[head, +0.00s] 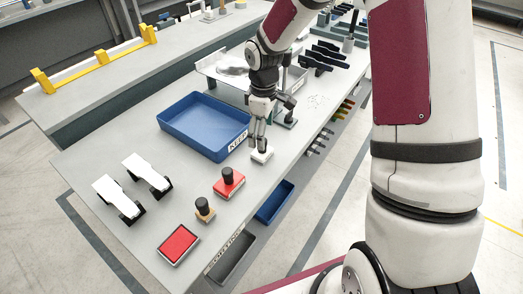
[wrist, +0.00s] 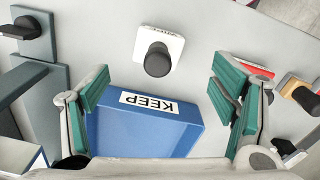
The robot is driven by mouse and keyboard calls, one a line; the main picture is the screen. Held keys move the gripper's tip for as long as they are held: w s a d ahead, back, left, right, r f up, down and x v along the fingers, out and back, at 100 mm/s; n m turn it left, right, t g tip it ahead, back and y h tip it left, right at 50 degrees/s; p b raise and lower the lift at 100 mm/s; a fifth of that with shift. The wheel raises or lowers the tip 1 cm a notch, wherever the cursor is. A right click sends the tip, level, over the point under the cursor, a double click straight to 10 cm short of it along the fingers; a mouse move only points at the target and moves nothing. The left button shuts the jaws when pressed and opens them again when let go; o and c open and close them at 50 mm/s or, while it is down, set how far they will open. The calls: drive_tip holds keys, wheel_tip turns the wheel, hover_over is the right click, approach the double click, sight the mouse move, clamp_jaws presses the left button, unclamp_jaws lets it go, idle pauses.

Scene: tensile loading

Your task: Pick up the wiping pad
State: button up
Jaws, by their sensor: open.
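The wiping pad (head: 262,154) looks like a white block near the table's front edge, right of the blue KEEP tray. In the wrist view, the wiping pad (wrist: 172,38) shows a white square base with a black round knob, at the top centre. My gripper (head: 260,143) points down just above the pad, partly hiding it in the head view. In the wrist view, my gripper (wrist: 160,92) has its green-padded fingers wide apart with nothing between them. The pad's knob lies beyond the fingertips in that picture, in the space between them.
The blue KEEP tray (head: 205,148) stands beside the pad. A red block with a black knob (head: 229,187), a wooden stamp (head: 205,213) and a red ink pad (head: 178,245) are nearer. Two white-topped holders (head: 147,172) stand at left. Blue and dark bins hang below the table edge.

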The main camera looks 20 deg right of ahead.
wheel_tip(320, 180, down, 8)
drive_tip(key=shift+w+f+p, duration=0.1)
drive_tip(key=shift+w+p, duration=0.05)
drive_tip(key=shift+p, duration=0.3)
drive_tip(key=c, duration=1.2)
